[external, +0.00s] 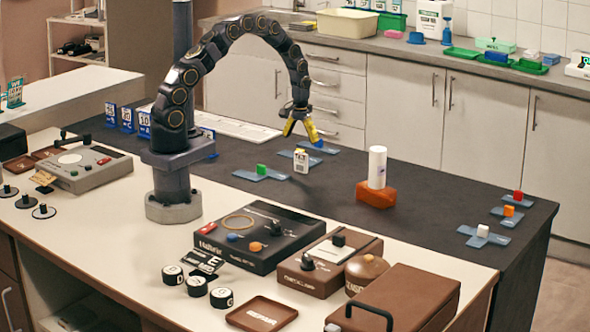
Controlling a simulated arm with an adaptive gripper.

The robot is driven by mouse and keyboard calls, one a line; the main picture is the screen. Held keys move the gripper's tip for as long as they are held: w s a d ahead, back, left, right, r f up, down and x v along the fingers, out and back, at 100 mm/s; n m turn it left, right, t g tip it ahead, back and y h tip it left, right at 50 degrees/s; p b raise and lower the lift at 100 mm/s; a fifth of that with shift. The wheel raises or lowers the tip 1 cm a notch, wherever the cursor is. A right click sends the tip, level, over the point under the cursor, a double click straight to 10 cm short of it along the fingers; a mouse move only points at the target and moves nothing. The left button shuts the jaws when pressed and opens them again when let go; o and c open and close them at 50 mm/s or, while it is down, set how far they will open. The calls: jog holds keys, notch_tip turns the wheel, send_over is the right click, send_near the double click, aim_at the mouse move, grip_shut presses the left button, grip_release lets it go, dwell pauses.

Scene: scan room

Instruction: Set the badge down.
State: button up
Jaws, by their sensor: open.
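My gripper (301,134) hangs down over the dark worktop (345,240), with its yellow fingers spread apart and nothing seen between them. A small white piece with dark lettering (301,161) stands upright on the worktop just below the fingers. It looks most like the badge, but its lettering is too small to read surely. The fingertips appear apart from it, above its top edge. A small tan card (43,178) lies by the grey device at the left; I cannot tell if it is a badge.
A green block (262,169) sits on a blue cross-shaped pad left of the white piece. A white cylinder (377,167) stands on an orange-brown base to the right. A black console (258,238) is in front. Numbered blue cards (127,119) stand behind my arm.

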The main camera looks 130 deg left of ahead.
aim_at(301, 153)
notch_tip(301, 153, up, 5)
jog(key=shift+r, duration=0.1)
